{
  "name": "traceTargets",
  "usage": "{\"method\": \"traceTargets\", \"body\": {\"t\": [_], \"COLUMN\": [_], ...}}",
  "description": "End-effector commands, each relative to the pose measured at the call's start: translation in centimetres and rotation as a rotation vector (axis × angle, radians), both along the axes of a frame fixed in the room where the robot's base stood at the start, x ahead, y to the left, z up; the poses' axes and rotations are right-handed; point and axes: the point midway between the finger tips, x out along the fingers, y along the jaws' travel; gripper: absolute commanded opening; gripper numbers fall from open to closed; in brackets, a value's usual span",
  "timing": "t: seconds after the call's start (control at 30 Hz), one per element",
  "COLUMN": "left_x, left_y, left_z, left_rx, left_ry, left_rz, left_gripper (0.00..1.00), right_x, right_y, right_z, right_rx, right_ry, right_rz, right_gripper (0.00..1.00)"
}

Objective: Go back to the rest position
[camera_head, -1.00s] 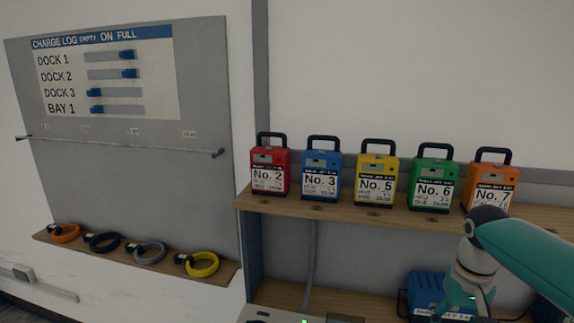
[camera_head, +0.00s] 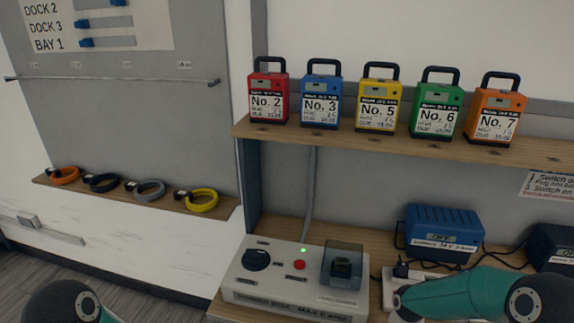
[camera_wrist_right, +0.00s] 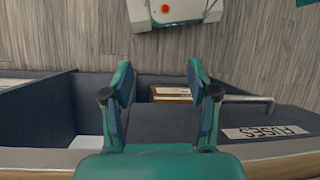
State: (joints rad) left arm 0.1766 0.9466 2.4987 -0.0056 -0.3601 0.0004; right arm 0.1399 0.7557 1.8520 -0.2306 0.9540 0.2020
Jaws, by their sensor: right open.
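My right arm shows as a teal link at the lower right of the head view, in front of the bench; its gripper is outside that view. In the right wrist view my right gripper (camera_wrist_right: 160,85) is open, with nothing between its fingers. Below the fingers is an open dark drawer (camera_wrist_right: 255,122) labelled FUSES, with a brown-and-white item (camera_wrist_right: 170,94) inside. At the lower left of the head view a dark, rounded joint and a teal part of my left arm show. The left gripper is not visible.
Several numbered battery packs, including red No. 2 (camera_head: 268,95), stand on the upper shelf (camera_head: 300,133). A control box (camera_head: 290,285) with a green light and a blue charger (camera_head: 443,232) sit on the bench below. Coloured cable loops (camera_head: 202,200) lie on the left ledge.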

Motion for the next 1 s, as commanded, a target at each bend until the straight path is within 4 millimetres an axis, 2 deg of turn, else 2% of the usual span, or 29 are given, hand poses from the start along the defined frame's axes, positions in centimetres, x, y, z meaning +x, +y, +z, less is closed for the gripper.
{"method": "traceTargets", "body": {"t": [0.03,0.13,0.2,0.27,0.37,0.47,0.7,1.0], "left_x": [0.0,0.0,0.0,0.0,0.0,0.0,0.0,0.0], "left_y": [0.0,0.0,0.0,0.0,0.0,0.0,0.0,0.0], "left_z": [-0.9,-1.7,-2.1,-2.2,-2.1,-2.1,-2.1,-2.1], "left_rx": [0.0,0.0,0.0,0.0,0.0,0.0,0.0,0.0], "left_ry": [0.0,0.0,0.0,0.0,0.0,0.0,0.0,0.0], "left_rz": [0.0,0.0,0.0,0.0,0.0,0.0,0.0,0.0], "left_gripper": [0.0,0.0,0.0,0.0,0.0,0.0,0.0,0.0], "right_x": [-2.5,-6.8,-9.5,-11.4,-13.1,-12.7,-9.0,-8.6], "right_y": [1.6,4.9,6.7,8.0,9.2,9.5,8.7,8.6], "right_z": [-3.3,-7.8,-10.0,-11.2,-12.1,-12.3,-12.6,-12.6], "right_rx": [0.035,0.104,0.138,0.156,0.166,0.156,0.126,0.126], "right_ry": [0.023,0.017,-0.008,-0.04,-0.124,-0.235,-0.437,-0.454], "right_rz": [0.002,-0.02,-0.043,-0.066,-0.103,-0.136,-0.17,-0.163], "right_gripper": [0.6,0.6,0.6,0.6,0.6,0.6,0.6,0.6]}}
